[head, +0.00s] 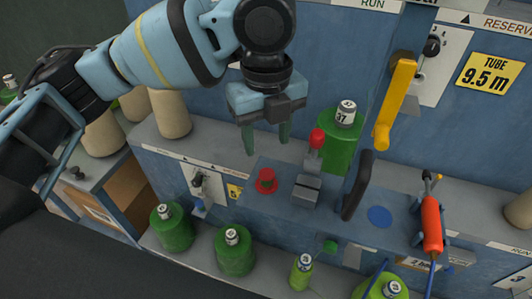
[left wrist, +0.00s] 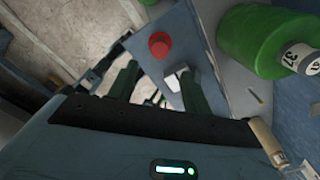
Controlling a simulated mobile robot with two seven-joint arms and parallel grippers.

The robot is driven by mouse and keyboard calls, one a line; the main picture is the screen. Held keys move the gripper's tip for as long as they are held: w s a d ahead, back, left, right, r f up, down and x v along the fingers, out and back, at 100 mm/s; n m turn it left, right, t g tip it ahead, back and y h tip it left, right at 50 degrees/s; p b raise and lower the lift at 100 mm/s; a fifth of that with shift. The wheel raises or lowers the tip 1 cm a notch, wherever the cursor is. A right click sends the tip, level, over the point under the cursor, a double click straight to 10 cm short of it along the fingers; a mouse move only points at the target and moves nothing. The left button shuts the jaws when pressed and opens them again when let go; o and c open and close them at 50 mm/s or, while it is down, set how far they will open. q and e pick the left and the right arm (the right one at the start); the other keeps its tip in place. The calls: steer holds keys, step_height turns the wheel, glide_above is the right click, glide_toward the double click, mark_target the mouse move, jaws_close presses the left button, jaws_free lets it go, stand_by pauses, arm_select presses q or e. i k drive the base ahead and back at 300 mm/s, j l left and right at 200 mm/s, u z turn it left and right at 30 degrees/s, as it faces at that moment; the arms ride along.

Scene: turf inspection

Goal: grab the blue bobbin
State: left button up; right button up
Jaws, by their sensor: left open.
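I cannot make out a blue bobbin in either view. A flat blue disc (head: 379,216) shows on the grey-blue ledge right of centre in the head view. My left gripper (head: 267,140) points down, open and empty, above the ledge and left of a large green bobbin (head: 338,150) labelled 37. That green bobbin also shows at the upper right of the left wrist view (left wrist: 255,42). My right gripper is not in view.
Several green bobbins, including one at lower left (head: 172,228), stand on the lower shelf. Cream bobbins (head: 170,112) stand at left. A yellow handle (head: 395,100), a black handle (head: 357,185) and a red-orange cylinder tool (head: 431,222) stick up on the right.

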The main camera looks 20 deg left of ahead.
mark_target(200, 204)
steer(key=u, duration=1.25)
